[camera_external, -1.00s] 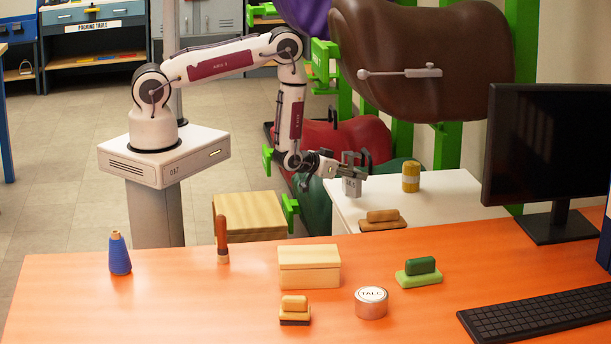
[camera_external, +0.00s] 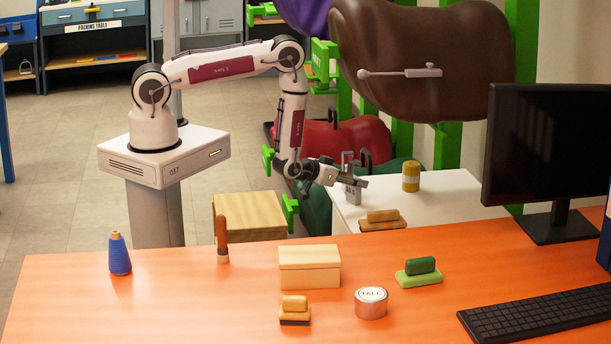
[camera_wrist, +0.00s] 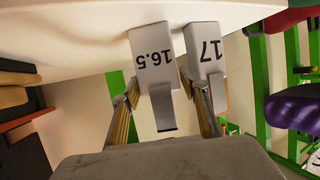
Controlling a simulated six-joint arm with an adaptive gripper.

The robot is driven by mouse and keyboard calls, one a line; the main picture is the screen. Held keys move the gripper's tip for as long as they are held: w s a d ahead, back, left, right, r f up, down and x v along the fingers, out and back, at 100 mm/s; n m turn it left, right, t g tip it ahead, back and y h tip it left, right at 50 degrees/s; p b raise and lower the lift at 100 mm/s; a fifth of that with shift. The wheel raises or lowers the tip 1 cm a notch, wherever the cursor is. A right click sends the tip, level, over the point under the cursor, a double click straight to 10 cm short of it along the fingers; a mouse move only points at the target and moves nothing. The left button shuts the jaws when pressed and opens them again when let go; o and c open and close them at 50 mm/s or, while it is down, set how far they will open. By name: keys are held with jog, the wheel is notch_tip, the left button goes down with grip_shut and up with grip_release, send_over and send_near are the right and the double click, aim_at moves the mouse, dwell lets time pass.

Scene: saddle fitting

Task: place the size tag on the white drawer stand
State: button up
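The size tag (camera_external: 352,194) is a small grey block hanging from my gripper (camera_external: 357,180) over the left part of the white drawer stand (camera_external: 440,191). In the wrist view, a block marked 16.5 (camera_wrist: 157,62) lies between the two fingers of my gripper (camera_wrist: 160,88), which appear shut on it. A second grey face marked 17 (camera_wrist: 203,52) shows just right of it; I cannot tell whether both belong to one piece. The stand's white top (camera_wrist: 75,30) fills the upper left there. I cannot tell whether the tag touches it.
A brown saddle (camera_external: 425,60) hangs behind on green supports. The orange table (camera_external: 180,305) in front holds several small items. The stand's right part is clear.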

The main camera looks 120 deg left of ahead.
jog(key=shift+r, duration=0.2)
jog(key=v, duration=1.2)
dwell(0.4)
jog(key=shift+w, duration=0.15)
dwell(0.6)
